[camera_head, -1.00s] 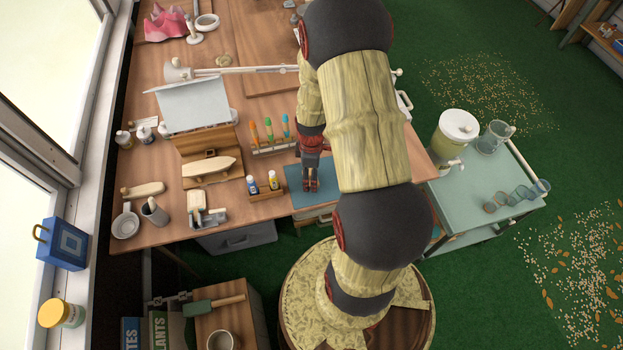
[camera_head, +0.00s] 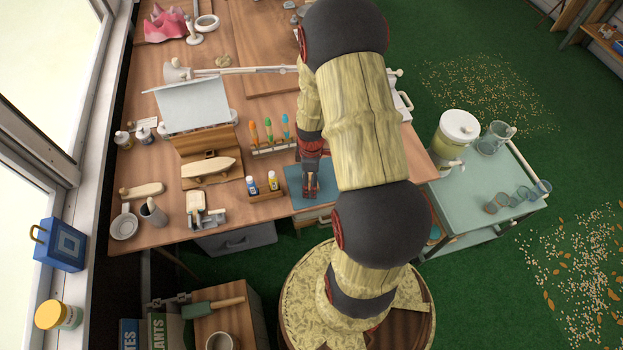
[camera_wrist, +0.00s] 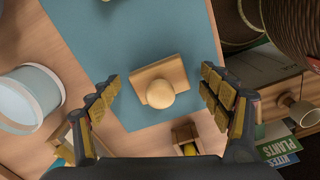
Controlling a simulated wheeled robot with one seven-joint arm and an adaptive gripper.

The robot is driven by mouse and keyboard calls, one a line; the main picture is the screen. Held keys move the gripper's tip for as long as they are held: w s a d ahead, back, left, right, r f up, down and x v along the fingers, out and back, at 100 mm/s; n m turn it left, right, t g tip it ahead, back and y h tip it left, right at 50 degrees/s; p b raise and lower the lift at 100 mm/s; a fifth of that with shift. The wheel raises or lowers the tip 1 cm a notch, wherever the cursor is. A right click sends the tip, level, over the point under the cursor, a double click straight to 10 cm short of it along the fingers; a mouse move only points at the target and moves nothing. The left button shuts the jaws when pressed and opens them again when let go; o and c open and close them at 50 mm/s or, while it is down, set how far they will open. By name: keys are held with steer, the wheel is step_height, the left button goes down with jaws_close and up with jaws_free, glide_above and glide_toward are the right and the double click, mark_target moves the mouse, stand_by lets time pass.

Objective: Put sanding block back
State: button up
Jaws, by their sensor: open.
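A small wooden block with a round pale knob, which looks like the sanding block (camera_wrist: 159,82), lies on the blue mat (camera_wrist: 120,30) in the wrist view. My gripper (camera_wrist: 161,80) is open, with one finger on each side of the block and a visible gap to both. In the head view my gripper (camera_head: 311,193) hangs over the blue mat (camera_head: 299,186) at the front edge of the workbench. The block cannot be made out there, as my gripper covers that area.
A small wooden holder with two bottles (camera_head: 265,189) stands just left of the mat. A rack of colored tools (camera_head: 270,144) stands behind it. A metal vise (camera_head: 206,210) and a grey mug (camera_head: 153,212) are further left. A green cart (camera_head: 480,190) stands at the right.

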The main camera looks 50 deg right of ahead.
steer(key=shift+r, duration=0.1)
steer(key=w+a+r+m+t+p, duration=0.1)
steer(key=a+r+p, duration=0.1)
steer(key=r, duration=0.9)
steer(key=w+a+r+p, duration=0.1)
steer(key=w+a+r, duration=0.15)
steer(key=r, duration=0.85)
steer(key=s+a+r+m+t, duration=0.2)
steer(key=s+a+r, duration=0.3)
steer(key=a+r, duration=0.4)
steer(key=s+a+r+m+t, duration=0.2)
steer(key=s+a+r+m, duration=0.2)
steer(key=a+r, duration=0.5)
step_height(320, 180, up, 3)
steer(key=shift+s+a+f+m+t, duration=0.15)
steer(key=shift+s+m+t, duration=0.15)
steer(key=shift+s, duration=0.7)
